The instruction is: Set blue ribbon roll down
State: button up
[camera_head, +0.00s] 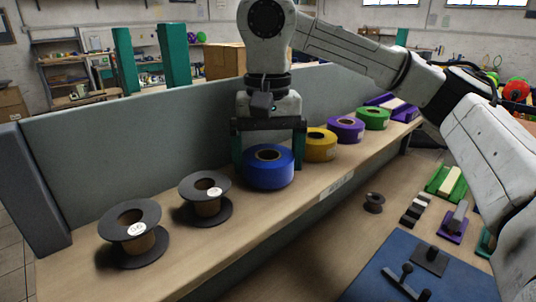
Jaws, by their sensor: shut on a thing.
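The blue ribbon roll (268,176) is on the wooden shelf, or just above it, in the head view; I cannot tell whether its underside touches. It is level, with its round hole facing up. My gripper (269,152) points straight down over it, with teal fingers on its left and right sides. The fingers are shut on the roll, and the right one is partly hidden behind it.
A yellow roll (320,147) stands close to the right, followed by purple (346,127) and green (374,117) rolls. Two black spools (207,210) (129,257) stand to the left. A grey panel (120,150) rises behind the shelf. A lower table holds a blue mat (375,268).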

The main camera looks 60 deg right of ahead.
jog(key=shift+f, duration=0.25)
jog(key=shift+f, duration=0.1)
jog(key=shift+f, duration=0.1)
jog(key=o, duration=0.7)
notch_tip(320, 180, up, 12)
jog(key=shift+r+b, duration=0.25)
jog(key=shift+b, duration=0.3)
